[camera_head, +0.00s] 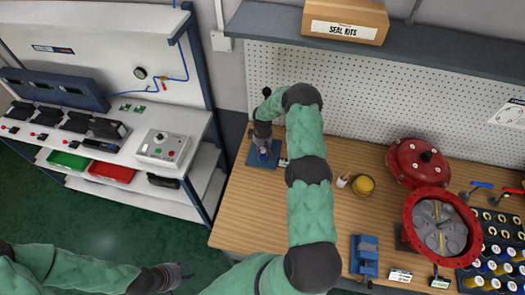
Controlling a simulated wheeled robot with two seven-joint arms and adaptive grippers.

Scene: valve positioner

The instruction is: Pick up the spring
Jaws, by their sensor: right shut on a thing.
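My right gripper (263,145) points down at a blue square stand (254,160) on the left end of the workbench. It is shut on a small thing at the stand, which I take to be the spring. The fingers hide most of it, and its coils cannot be made out. I cannot tell whether it is clear of the stand. My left gripper (184,274) is low at the left, over the green floor in the picture, away from the bench. It looks open and empty.
On the workbench (245,215) stand a yellow-topped pot (362,186), a red round cover (418,162), an open red housing (441,227) and a blue block (365,256). A shelf (270,25) with a seal kits box (345,20) hangs above. A test bench (165,125) stands left.

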